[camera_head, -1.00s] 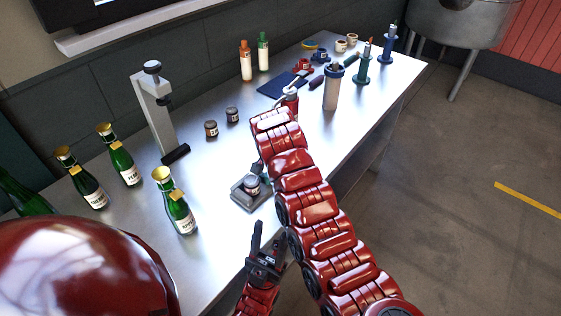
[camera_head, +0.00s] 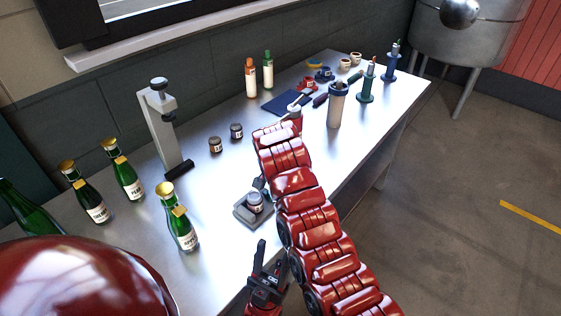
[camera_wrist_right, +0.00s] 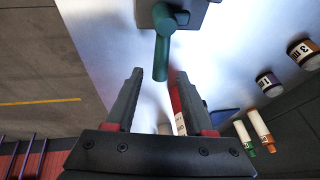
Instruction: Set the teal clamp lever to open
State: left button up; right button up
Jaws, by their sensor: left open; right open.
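The teal clamp lever (camera_wrist_right: 161,55) hangs down from its grey clamp base (camera_wrist_right: 198,12) in the right wrist view. My right gripper (camera_wrist_right: 159,74) is open, and the lever's free end shows between its fingertips; I see no finger closed on it. My right arm hides most of the lever and the right gripper there. My left gripper (camera_head: 264,262) is open and empty, in front of the table edge near the base.
Green bottles (camera_head: 180,225) with gold tops stand at the left. A grey press stand (camera_head: 160,125) and two small jars (camera_head: 236,131) are behind the clamp. White bottles (camera_head: 251,80), a shaker-like cup (camera_head: 337,105) and blue and green stands (camera_head: 367,85) are farther back.

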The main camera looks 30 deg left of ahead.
jog(key=p+v, duration=0.2)
jog(key=v, duration=1.3)
jog(key=shift+s+r+p, duration=0.2)
jog(key=shift+r+p, duration=0.15)
jog(key=shift+p, duration=0.05)
jog(key=shift+d, duration=0.1)
